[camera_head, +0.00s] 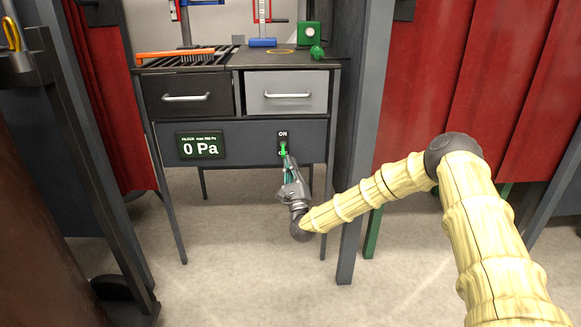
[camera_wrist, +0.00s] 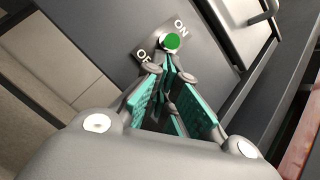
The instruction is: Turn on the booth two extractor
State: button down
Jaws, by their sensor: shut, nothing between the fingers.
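A switch plate (camera_head: 283,136) marked ON sits on the front panel of the booth's bench, below the right drawer. In the wrist view the plate (camera_wrist: 150,50) reads ON and OFF, with a round green knob (camera_wrist: 171,42) between the words, nearer ON. My gripper (camera_head: 286,157) is shut and empty, its fingertips right at the knob. In the wrist view the closed fingertips (camera_wrist: 170,62) are just below the knob; I cannot tell whether they touch it. The display (camera_head: 201,146) to the left reads 0 Pa.
The bench has a dark left drawer (camera_head: 187,96) and a grey right drawer (camera_head: 287,93) with bar handles. An orange tool (camera_head: 176,53) and a green device (camera_head: 309,34) are on top. Red curtains (camera_head: 455,75) and grey posts flank the bench; floor in front is open.

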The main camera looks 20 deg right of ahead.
jog(key=shift+r, duration=0.1)
jog(key=shift+s+r+g+p, duration=0.1)
jog(key=shift+s+g+p, duration=0.15)
jog(key=shift+p, duration=0.35)
